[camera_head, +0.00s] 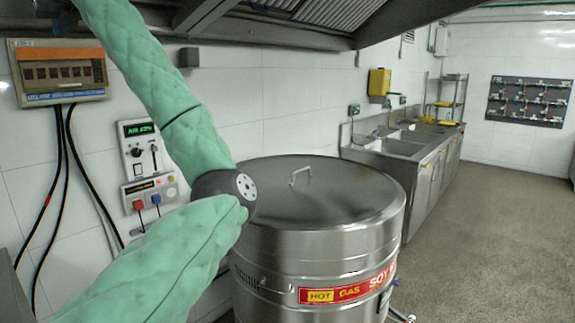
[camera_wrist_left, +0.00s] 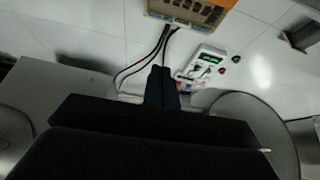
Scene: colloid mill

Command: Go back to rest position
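My left arm, in a green quilted sleeve, crosses the head view from the top left. It bends at a dark joint in front of the steel vat (camera_head: 320,200), and the forearm runs down to the lower left edge. My left gripper is outside the head view. In the left wrist view, the black left gripper (camera_wrist_left: 162,78) has its fingers together with nothing visible between them. It points towards the tiled wall with the control boxes. My right arm and gripper are in neither view.
A breaker box (camera_head: 58,72) with hanging cables and a control panel (camera_head: 143,150) are on the wall at left. A hood (camera_head: 275,25) hangs overhead. A steel sink counter (camera_head: 410,155) stands behind the vat. The floor (camera_head: 490,230) at right is clear.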

